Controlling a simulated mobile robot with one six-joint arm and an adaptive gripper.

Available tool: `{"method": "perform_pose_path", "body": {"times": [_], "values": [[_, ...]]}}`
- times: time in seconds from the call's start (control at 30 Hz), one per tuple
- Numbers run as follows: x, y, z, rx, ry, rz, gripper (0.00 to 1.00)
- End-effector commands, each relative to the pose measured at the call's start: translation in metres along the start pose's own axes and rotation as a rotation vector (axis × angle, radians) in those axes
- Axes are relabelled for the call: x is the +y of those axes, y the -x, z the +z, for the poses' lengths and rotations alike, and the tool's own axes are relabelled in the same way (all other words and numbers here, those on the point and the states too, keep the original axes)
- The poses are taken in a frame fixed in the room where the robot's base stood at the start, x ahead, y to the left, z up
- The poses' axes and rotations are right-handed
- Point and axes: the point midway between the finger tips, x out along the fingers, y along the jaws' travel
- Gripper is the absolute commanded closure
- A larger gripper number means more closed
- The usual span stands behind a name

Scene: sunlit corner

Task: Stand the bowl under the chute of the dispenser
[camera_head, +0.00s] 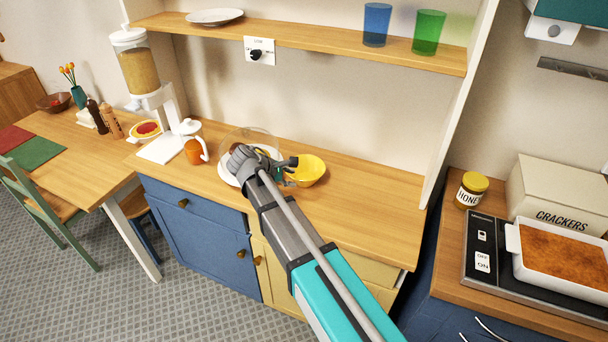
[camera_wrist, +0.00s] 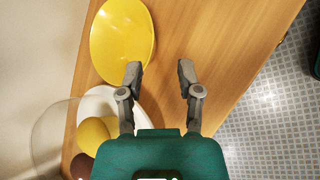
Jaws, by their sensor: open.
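The yellow bowl (camera_head: 305,170) stands on the wooden counter, just right of my gripper (camera_head: 289,172) in the head view. In the wrist view the bowl (camera_wrist: 121,40) lies ahead and to the left of my gripper (camera_wrist: 160,72). The two fingers are apart, with bare counter between them, and the left fingertip is close to the bowl's rim. I cannot tell whether it touches. The dispenser (camera_head: 137,67), with a clear hopper of yellow grain, stands at the counter's left end. Its chute (camera_head: 157,99) is over a white base (camera_head: 162,150).
A white plate (camera_wrist: 96,100) with round food under a clear dome (camera_wrist: 47,135) is beside my gripper. An orange-brown jug (camera_head: 195,151) stands between the plate and the dispenser. The counter's right part (camera_head: 370,205) is clear. A shelf (camera_head: 300,35) hangs above.

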Motion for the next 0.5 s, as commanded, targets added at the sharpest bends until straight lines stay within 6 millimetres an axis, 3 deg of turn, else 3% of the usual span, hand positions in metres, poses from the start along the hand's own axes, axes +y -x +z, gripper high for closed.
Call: {"method": "perform_pose_path", "body": {"times": [0.2,0.5], "values": [[0.011,0.018,-0.016,-0.023,0.082,0.051,0.54],[0.011,0.018,-0.016,-0.025,0.085,0.053,0.54]]}}
